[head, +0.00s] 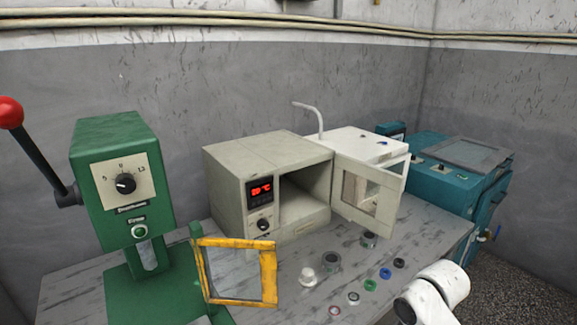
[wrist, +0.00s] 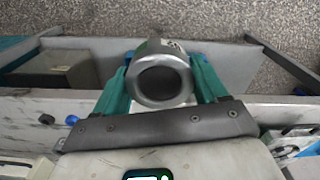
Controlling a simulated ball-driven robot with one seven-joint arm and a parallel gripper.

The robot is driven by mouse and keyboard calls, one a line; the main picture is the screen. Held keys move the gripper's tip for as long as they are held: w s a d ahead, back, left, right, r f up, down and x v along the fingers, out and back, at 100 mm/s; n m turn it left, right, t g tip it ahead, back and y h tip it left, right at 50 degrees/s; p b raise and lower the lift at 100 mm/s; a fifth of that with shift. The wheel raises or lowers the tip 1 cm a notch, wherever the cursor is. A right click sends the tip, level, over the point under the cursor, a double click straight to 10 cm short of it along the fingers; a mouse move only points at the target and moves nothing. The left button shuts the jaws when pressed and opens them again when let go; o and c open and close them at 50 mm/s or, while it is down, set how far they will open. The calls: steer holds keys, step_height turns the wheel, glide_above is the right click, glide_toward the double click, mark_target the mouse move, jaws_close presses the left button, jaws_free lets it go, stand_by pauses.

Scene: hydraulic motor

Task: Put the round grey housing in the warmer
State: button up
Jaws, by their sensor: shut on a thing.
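The round grey housing (wrist: 163,50), a metallic cylinder with a dark round opening, is held between the teal fingers of my gripper (wrist: 161,82) in the wrist view. My gripper is shut on it, one finger on each side. The warmer (head: 229,189) is a beige box in the middle of the head view, with a lit red display and a knob on its front. Its door (head: 367,194) with a window stands open to the right, and its chamber (head: 303,197) looks empty. My gripper is outside the head view; only a white part of my arm shows at lower right.
A green press (head: 119,172) with a yellow-framed guard (head: 238,301) stands left of the warmer. Several small rings and round parts, including a white one (head: 306,277), lie on the table before it. A white machine (head: 357,143) and a teal machine (head: 437,178) stand to the right.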

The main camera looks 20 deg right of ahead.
steer(key=a+f+m, duration=0.3)
steer(key=a+f, duration=0.1)
steer(key=a, duration=0.5)
steer(key=s+a+f+m, duration=0.1)
steer(key=a+f+m, duration=0.2)
steer(key=a, duration=0.6)
steer(key=shift+f+m, duration=0.3)
steer(key=shift+f, duration=0.35)
steer(key=shift+s+d+f, duration=0.1)
steer(key=shift+s, duration=0.2)
steer(key=shift+d, duration=0.1)
